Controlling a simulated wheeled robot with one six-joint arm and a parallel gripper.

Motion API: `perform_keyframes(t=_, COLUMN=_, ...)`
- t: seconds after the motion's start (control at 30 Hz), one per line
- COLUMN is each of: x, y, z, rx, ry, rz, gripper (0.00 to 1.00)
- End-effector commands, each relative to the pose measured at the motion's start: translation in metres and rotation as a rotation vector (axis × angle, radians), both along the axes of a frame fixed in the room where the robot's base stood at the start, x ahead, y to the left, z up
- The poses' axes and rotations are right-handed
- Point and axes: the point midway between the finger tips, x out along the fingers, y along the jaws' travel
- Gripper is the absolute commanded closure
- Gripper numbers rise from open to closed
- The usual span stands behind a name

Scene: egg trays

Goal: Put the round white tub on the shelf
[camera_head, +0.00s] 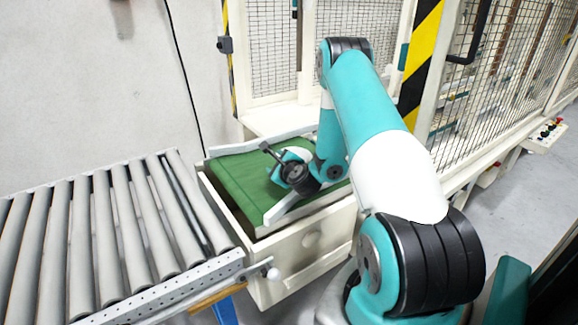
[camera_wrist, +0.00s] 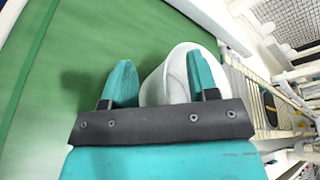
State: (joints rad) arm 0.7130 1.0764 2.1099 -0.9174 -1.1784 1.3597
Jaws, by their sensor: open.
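The round white tub (camera_wrist: 172,68) stands on the green belt (camera_wrist: 75,75) in the wrist view, just beyond my gripper (camera_wrist: 161,82). My gripper is open, with two teal fingers. The right finger overlaps the tub's right part in the picture. The left finger is apart from its left side, over bare belt. I cannot tell whether the right finger touches the tub. The tub's lower part is hidden by the gripper body. In the camera_head view my gripper is low over the green belt (camera_head: 243,185), and the tub is not clearly distinguishable. I cannot make out the shelf for certain.
A roller conveyor (camera_head: 125,230) joins the belt's left end. Pale guide rails (camera_head: 262,144) edge the belt. A white wall (camera_head: 90,80) stands behind. Wire mesh fencing (camera_head: 480,90) and a black-yellow striped post (camera_head: 420,55) stand close behind my arm.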

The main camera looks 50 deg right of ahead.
Motion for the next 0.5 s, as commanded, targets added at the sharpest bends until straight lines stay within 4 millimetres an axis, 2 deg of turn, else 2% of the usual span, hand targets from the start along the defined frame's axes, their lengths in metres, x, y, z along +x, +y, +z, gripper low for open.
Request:
perform_keyframes(t=0.07, x=-0.0008, y=-0.0011, z=-0.0005, rx=0.001, ry=0.000, rz=-0.002, gripper=0.46)
perform_keyframes(t=0.1, x=-0.0009, y=-0.0013, z=-0.0005, rx=0.001, ry=0.000, rz=-0.002, gripper=0.51)
perform_keyframes(t=0.3, x=-0.0007, y=-0.0006, z=-0.0004, rx=0.000, ry=0.000, rz=-0.001, gripper=0.97)
perform_keyframes(t=0.33, x=-0.0006, y=-0.0004, z=-0.0004, rx=0.000, ry=0.000, rz=-0.001, gripper=1.00)
perform_keyframes(t=0.5, x=-0.0001, y=0.0005, z=-0.0001, rx=-0.001, ry=0.000, rz=0.000, gripper=1.00)
